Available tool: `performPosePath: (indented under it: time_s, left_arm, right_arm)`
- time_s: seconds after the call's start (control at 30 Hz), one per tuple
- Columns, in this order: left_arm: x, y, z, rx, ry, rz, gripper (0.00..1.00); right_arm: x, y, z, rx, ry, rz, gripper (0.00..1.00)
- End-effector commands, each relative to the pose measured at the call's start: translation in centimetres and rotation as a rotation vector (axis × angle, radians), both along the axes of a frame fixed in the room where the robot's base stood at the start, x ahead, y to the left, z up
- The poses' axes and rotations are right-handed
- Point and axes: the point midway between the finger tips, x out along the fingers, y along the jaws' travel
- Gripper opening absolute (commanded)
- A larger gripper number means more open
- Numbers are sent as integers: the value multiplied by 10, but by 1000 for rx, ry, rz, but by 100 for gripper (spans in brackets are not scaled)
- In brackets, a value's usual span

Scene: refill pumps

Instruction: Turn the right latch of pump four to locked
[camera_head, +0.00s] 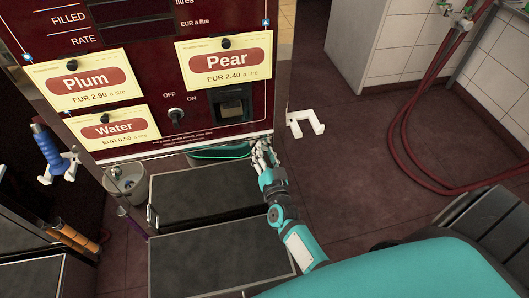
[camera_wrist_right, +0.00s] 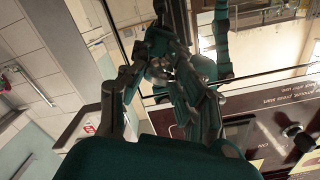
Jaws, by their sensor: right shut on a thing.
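The dark red pump panel (camera_head: 150,112) fills the upper left of the head view, with price cards for Plum, Pear and Water. My right gripper (camera_head: 262,150) is at the panel's lower right corner, below the Pear card. It is shut on a small part there, which I take for the right latch; the fingers hide it, so its angle cannot be told. In the wrist view the gripper's dark fingers (camera_wrist_right: 165,75) are close together, with the panel (camera_wrist_right: 285,105) at the right. No pump number is readable. My left gripper is not in view.
A white bracket (camera_head: 306,122) sticks out just right of my gripper. Another bracket (camera_head: 58,165) with a blue-handled nozzle (camera_head: 48,148) is at the left. A dark-topped box (camera_head: 205,190) stands below the panel. Red hoses (camera_head: 405,140) hang at the right; the floor between is clear.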

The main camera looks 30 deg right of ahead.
Motion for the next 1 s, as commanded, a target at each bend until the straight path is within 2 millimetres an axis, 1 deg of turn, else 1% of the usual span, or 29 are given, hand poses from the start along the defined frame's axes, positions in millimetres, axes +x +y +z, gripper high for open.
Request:
performPosePath:
  time_s: [0.7, 1.0]
  left_arm:
    - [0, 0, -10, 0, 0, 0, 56]
    - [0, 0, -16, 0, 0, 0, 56]
  right_arm:
    - [-1, 0, -2, 654, -167, 0, 1]
    - [-1, 1, -1, 873, -223, -1, 1]
